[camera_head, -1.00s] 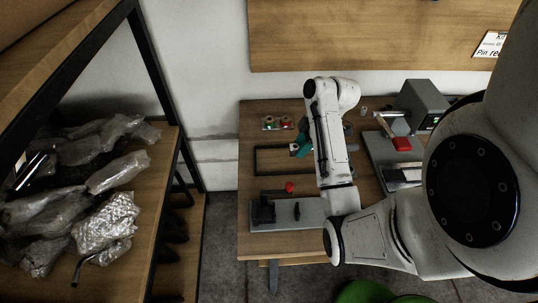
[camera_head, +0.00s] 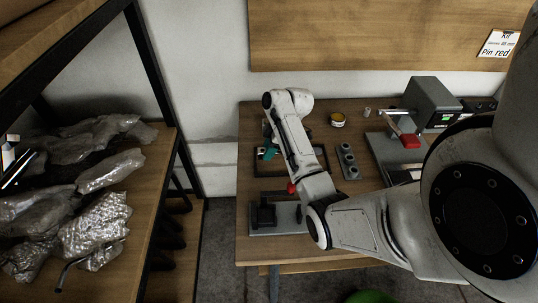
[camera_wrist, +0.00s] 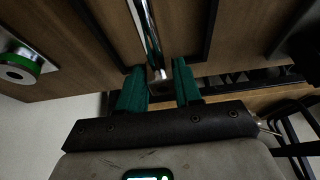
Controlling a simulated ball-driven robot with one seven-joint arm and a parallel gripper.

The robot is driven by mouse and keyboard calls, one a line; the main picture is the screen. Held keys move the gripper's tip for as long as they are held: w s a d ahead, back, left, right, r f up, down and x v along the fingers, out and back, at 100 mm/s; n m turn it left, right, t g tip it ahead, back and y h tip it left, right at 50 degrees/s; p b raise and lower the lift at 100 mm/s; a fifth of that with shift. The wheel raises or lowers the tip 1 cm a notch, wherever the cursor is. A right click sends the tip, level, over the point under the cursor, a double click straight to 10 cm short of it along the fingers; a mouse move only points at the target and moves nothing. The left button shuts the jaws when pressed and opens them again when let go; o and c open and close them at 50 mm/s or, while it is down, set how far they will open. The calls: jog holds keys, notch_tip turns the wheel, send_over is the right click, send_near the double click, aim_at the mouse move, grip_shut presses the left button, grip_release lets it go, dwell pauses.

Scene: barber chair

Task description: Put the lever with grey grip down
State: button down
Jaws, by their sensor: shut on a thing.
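My gripper (camera_head: 267,153) is at the left part of the table, over the black rectangular frame (camera_head: 325,163). In the wrist view my gripper's teal fingers (camera_wrist: 158,88) stand either side of a shiny metal rod, which looks like the lever (camera_wrist: 148,30). They are shut on it near its lower end. The rod runs away from the fingers toward the wood surface, between two black bars of the frame (camera_wrist: 213,22). The grey grip is not clearly visible, and my arm hides the lever in the head view. I cannot tell whether the lever touches the table.
A fixture with a red knob (camera_head: 291,188) stands in front of the frame. A grey block with round holes (camera_head: 347,161) and a yellow-rimmed tin (camera_head: 338,119) are to the right. A grey machine with a red-gripped handle (camera_head: 411,141) is farther right. A shelf with wrapped parts (camera_head: 95,222) is at left.

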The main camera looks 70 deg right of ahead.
jog(key=shift+f, duration=1.4)
jog(key=shift+f, duration=0.15)
jog(key=c, duration=0.8)
grip_release()
jog(key=shift+s, duration=0.1)
jog(key=v, duration=1.2)
